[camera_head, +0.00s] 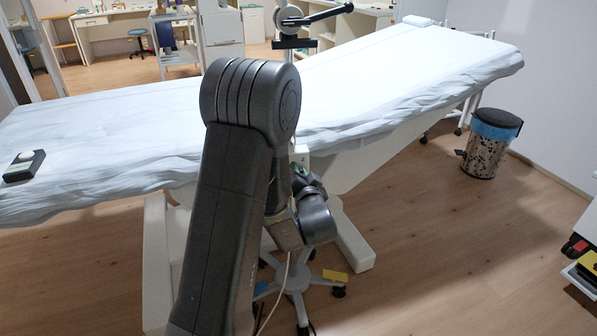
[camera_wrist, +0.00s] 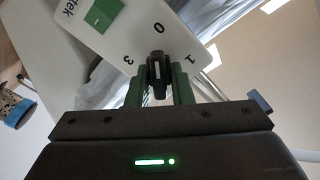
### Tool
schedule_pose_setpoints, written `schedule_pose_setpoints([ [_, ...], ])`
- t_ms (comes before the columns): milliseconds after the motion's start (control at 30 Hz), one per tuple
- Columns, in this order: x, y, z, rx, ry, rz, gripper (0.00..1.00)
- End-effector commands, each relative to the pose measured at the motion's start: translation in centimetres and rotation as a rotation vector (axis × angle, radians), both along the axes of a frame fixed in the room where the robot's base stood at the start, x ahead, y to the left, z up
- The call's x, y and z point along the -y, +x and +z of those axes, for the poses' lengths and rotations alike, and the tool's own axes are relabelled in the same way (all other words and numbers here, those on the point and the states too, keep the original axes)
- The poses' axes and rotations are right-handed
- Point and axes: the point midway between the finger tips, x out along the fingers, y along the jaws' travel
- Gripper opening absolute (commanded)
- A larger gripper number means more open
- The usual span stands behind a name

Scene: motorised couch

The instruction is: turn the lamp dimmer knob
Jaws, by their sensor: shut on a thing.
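In the wrist view the dimmer knob (camera_wrist: 157,68) is small and black with a white mark. It stands on a white panel (camera_wrist: 106,45) with a green label and the printed figures 0, 1 and 3. The white mark points roughly toward the 0. My gripper (camera_wrist: 158,84) has its green fingers on both sides of the knob, shut on it. In the head view a small white box (camera_head: 300,155) on the lamp stand shows beside my arm. The knob itself is hidden there, and my fingers are mostly hidden too.
A couch (camera_head: 110,140) with a white sheet lies behind my arm. The lamp head (camera_head: 290,16) rises above it. The wheeled stand base (camera_head: 297,281) is on the floor below. A black remote (camera_head: 24,166) lies on the couch. A bin (camera_head: 487,145) stands at right; floor between is clear.

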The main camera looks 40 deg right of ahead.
Motion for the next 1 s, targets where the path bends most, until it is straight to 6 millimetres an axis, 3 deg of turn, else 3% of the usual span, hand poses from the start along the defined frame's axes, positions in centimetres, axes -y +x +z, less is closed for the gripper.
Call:
schedule_pose_setpoints([
  [700,0.08,-0.03,-0.06,0.036,0.070,0.000,0.00],
  [733,0.08,-0.03,-0.05,0.036,0.069,0.000,0.22],
  [833,0.07,-0.03,-0.05,0.036,0.069,0.000,0.42],
  [1000,0.06,-0.03,-0.04,0.036,0.069,0.000,0.42],
])
